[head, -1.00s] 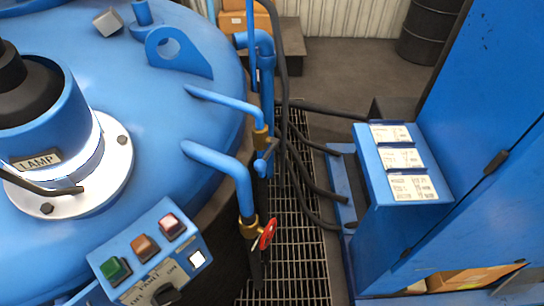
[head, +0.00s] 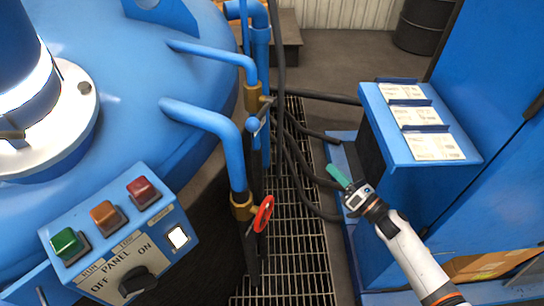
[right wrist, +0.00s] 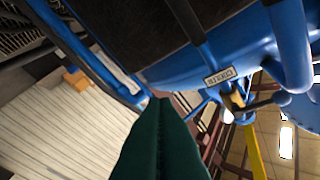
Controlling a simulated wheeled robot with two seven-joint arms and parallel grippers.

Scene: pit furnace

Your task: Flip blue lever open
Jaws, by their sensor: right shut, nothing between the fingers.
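A small blue lever (head: 262,112) sits by the upper brass valve (head: 252,98), where a blue pipe drops from the furnace lid. It slants, and part of it blends with the blue pipes behind, so its exact setting is hard to tell. My right gripper (head: 338,175) is to the right of the lever and lower in the picture, over the hoses beside the blue cabinet, touching neither valve. Its green fingers are together and empty; they also fill the lower middle of the right wrist view (right wrist: 160,135). My left gripper is out of view.
A red handwheel (head: 263,213) is on the lower pipe. A control panel (head: 120,240) with green, orange and red buttons is at lower left. Black hoses (head: 300,160) run over the floor grating (head: 290,260). The blue cabinet (head: 420,165) stands close on the right.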

